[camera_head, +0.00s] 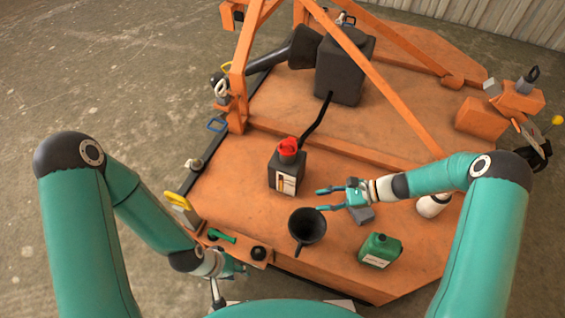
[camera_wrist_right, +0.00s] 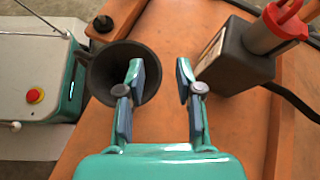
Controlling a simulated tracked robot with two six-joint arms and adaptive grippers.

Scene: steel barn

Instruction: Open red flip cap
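The red flip cap (camera_head: 288,147) sits on top of a dark bottle (camera_head: 274,181) with a pale label, upright on the orange deck. In the right wrist view the red cap (camera_wrist_right: 272,32) and the dark bottle (camera_wrist_right: 238,62) are at the upper right, partly cut off by the frame. I cannot tell whether the cap's lid is raised. My right gripper (camera_head: 319,199) is open and empty, to the right of the bottle and apart from it; its spread fingers show in the wrist view (camera_wrist_right: 160,76). My left gripper (camera_head: 238,269) is low at the deck's front edge, its fingers partly hidden.
A green canister (camera_head: 380,250) is at the front right. Orange frame bars (camera_head: 385,85) and a large dark container (camera_head: 343,75) are behind. Deck left of the bottle is clear.

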